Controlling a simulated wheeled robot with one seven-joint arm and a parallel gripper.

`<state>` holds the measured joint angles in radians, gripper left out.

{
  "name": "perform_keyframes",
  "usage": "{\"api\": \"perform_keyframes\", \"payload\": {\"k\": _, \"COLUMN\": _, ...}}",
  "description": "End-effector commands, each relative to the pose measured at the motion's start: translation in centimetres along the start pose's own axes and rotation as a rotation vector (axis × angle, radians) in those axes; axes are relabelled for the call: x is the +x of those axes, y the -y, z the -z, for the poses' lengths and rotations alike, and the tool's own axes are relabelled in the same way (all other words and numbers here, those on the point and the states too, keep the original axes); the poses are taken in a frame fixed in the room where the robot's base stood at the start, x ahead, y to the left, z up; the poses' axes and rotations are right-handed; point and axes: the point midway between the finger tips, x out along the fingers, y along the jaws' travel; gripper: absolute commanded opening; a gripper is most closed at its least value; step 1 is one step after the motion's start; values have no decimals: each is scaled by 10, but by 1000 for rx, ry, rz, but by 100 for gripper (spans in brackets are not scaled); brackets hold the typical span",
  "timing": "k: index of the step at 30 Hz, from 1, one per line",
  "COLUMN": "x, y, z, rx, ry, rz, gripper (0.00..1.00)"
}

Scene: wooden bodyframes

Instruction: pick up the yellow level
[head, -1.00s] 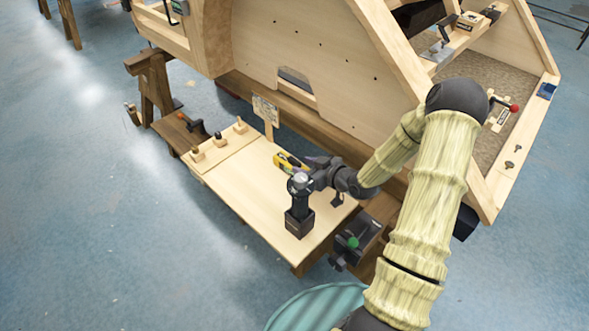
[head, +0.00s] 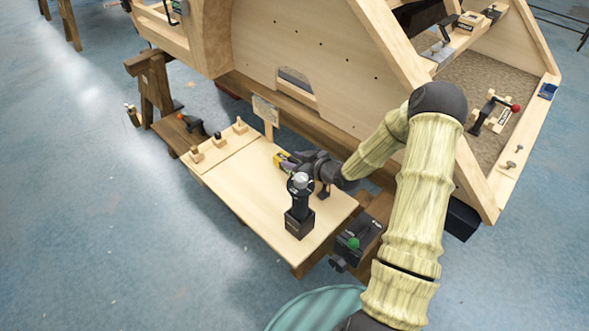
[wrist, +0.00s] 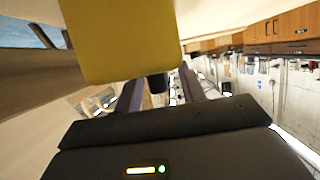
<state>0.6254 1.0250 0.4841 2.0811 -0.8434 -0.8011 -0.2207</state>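The yellow level (head: 281,160) lies on the light wooden table (head: 250,203), near its back edge. Only its left part shows in the head view, because my gripper (head: 294,158) covers the rest. In the wrist view the yellow level (wrist: 118,38) fills the upper left, very close to the camera, and hides part of the left finger. My gripper's two fingers (wrist: 158,92) stand apart, with a gap between them. I cannot tell whether either finger touches the level.
A black tool (head: 299,208) stands upright on the table just in front of my gripper. A small sign (head: 265,110) stands behind the level. The large wooden bodyframe (head: 300,55) rises behind the table. The table's middle left is clear.

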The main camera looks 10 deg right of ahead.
Motion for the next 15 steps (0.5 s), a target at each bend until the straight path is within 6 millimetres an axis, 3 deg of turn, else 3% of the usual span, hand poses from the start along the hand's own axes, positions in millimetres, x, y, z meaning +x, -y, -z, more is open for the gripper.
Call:
{"api": "perform_keyframes", "payload": {"k": 2, "x": 0, "y": 0, "z": 0, "rx": 0, "ry": 0, "rz": 0, "gripper": 40}}
{"api": "perform_keyframes", "payload": {"k": 8, "x": 0, "y": 0, "z": 0, "rx": 0, "ry": 0, "rz": 0, "gripper": 3}}
{"api": "perform_keyframes", "payload": {"k": 9, "x": 0, "y": 0, "z": 0, "rx": 0, "ry": 0, "rz": 0, "gripper": 0}}
{"api": "perform_keyframes", "payload": {"k": 15, "x": 0, "y": 0, "z": 1, "rx": -1, "ry": -2, "rz": 0, "gripper": 0}}
